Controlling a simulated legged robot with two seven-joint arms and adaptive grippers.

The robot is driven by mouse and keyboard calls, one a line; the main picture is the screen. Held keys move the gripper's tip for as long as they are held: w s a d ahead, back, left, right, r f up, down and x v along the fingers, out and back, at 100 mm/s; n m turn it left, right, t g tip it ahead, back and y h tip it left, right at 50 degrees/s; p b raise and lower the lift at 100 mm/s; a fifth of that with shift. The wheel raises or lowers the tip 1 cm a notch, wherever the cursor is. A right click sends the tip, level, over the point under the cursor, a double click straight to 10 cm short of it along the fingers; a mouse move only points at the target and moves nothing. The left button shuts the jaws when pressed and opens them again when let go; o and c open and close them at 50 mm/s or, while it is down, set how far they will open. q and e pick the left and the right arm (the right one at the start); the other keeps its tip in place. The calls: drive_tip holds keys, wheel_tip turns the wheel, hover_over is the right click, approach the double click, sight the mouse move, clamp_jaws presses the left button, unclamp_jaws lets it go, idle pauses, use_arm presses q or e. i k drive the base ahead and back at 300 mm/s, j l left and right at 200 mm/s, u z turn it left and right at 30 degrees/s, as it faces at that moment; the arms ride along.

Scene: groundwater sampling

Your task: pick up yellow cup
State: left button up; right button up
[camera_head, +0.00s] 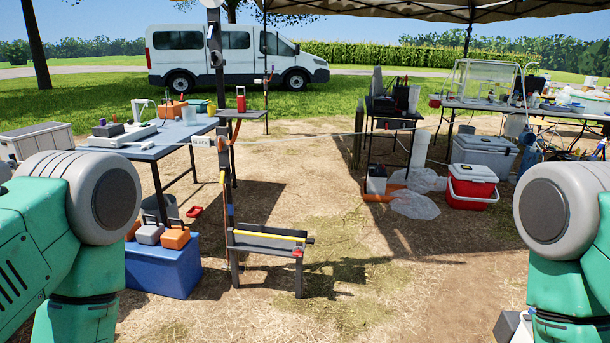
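I cannot make out a yellow cup in the head view. The yellow thing that shows clearly is a long thin bar (268,234) on a low black stand (262,246) in the middle. Small containers stand on the left table (178,137), too small to tell apart fully; among them are a white pitcher (141,110), an orange case (172,109) and a pale clear container (189,116). My two green and grey arms show at the left and right edges, but neither gripper is in the picture.
A blue box (165,272) with small cases on top stands below the left table. A dark post (220,110) rises beside it. A red and white cooler (472,182) and grey cooler (484,152) stand at right. Open dirt ground (400,270) lies ahead. A white van (235,62) is behind.

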sight(211, 109)
drive_tip(key=i+z, duration=0.2)
drive_tip(key=i, duration=0.8)
drive_tip(key=i+j+z, duration=0.1)
drive_tip(key=i+z, duration=0.15)
drive_tip(key=i, duration=0.75)
drive_tip(key=i+l+z, duration=0.15)
drive_tip(key=i+z, duration=0.15)
drive_tip(key=i, duration=1.85)
drive_tip(key=i+j+u, duration=0.2)
drive_tip(key=i+u, duration=0.7)
drive_tip(key=i, duration=0.15)
drive_tip(key=i+l+u, duration=0.2)
drive_tip(key=i+u, duration=0.25)
drive_tip(key=i, duration=0.1)
